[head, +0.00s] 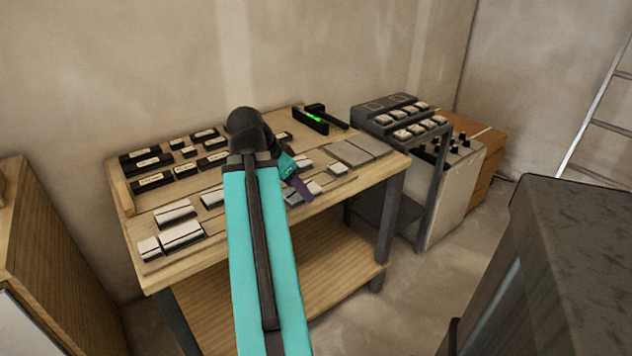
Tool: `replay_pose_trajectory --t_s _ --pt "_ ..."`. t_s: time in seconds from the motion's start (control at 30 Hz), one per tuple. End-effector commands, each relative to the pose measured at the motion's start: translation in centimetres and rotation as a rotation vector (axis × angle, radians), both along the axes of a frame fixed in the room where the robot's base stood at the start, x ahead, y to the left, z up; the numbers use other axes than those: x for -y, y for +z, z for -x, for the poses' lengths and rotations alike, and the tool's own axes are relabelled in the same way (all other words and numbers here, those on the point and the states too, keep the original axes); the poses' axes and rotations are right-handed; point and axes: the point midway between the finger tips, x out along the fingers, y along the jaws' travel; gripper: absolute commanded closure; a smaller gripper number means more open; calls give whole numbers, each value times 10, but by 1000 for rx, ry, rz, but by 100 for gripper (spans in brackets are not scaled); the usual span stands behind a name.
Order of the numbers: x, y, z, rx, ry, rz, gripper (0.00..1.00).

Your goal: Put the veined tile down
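My teal arm reaches over the wooden workbench (338,262), and my gripper (302,189) points down at its front right part. No veining can be made out at this size, so I cannot tell which tile is the veined one. Other pale tiles lie on the bench at front left, among them a white one (181,236) and a small one (149,247). My arm hides the middle of the bench.
Black labelled blocks (152,181) stand in rows at the back left. A black tool with a green light (315,119) lies at the back. Flat grey tiles (349,153) lie at the right end. A dark rack of pale blocks (405,123) stands right of the bench.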

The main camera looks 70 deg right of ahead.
Motion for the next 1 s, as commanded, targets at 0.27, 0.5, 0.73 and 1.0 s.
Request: replay_pose_trajectory --t_s 0.27,0.5,0.73,1.0 --pt "2 2 -2 -1 4 0 85" --pt "8 4 -3 -2 3 0 85" --pt "15 4 -3 -3 4 -1 85" --pt "21 2 -4 -2 6 0 85"
